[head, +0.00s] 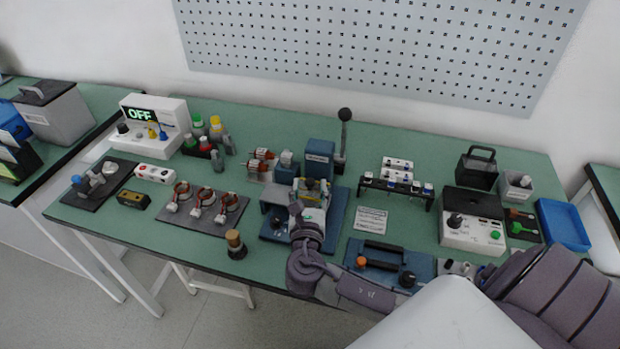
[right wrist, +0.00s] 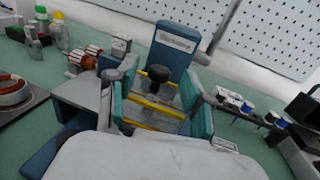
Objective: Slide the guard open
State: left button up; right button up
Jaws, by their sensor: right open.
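A blue test machine (head: 320,152) with a tall black-knobbed lever (head: 344,130) stands mid-table; its blue head also shows in the right wrist view (right wrist: 178,42). The guard (right wrist: 152,108) appears as a clear panel with yellow edges and a black knob (right wrist: 158,73) at the machine's front. My right gripper (head: 314,192) is over the machine's front. In the right wrist view its teal-padded fingers (right wrist: 160,92) are apart, one on each side of the knob and guard. I cannot tell whether they touch it. My left gripper is not in view.
Stators on a dark mat (head: 205,222) lie left of the machine. A black rack (head: 396,187) and a white-and-black control box (head: 472,235) stand to the right. A blue fixture with a black handle (head: 390,258) lies near the front edge, close to my right arm.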

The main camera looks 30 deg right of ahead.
jog(key=shift+x, duration=1.3)
jog(key=shift+s, duration=0.1)
grip_shut()
jog(key=shift+a, duration=0.15)
